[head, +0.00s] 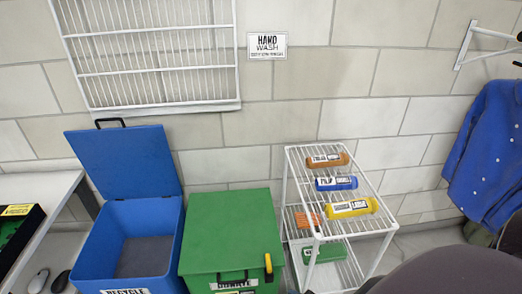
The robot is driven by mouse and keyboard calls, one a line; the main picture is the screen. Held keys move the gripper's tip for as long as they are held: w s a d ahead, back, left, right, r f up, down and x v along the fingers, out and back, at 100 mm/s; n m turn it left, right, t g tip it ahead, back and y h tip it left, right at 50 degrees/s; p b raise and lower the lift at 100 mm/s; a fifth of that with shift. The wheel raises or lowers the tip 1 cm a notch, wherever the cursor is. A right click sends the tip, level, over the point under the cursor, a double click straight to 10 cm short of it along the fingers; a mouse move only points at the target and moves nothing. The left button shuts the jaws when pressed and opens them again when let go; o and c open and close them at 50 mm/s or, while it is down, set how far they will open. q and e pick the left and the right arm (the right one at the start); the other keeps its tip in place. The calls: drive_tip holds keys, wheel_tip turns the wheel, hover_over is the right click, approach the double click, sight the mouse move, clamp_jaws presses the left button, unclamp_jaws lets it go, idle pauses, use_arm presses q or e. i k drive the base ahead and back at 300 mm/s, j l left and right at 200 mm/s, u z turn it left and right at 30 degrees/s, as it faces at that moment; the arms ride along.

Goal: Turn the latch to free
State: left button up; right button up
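A green box (230,232) labelled "DONATE" stands on the floor in the lower middle of the head view, with its lid down. A small orange-yellow latch (268,267) sits at the right of its front edge and looks upright. A dark handle is partly visible left of the latch, above the label. The lower front of the box is cut off by the picture edge. Neither of my grippers is in view, and nothing touches the latch.
A blue box (178,220) labelled "RECYCLE" stands open and empty-looking left of the green box. A white wire shelf (330,228) with several coloured bottles stands to the right. A white table (60,190) is at left. A dark grey rounded shape (450,275) fills the lower right.

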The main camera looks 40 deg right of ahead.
sight(269, 269)
drive_tip(key=k+l+z, duration=0.1)
drive_tip(key=z, duration=0.95)
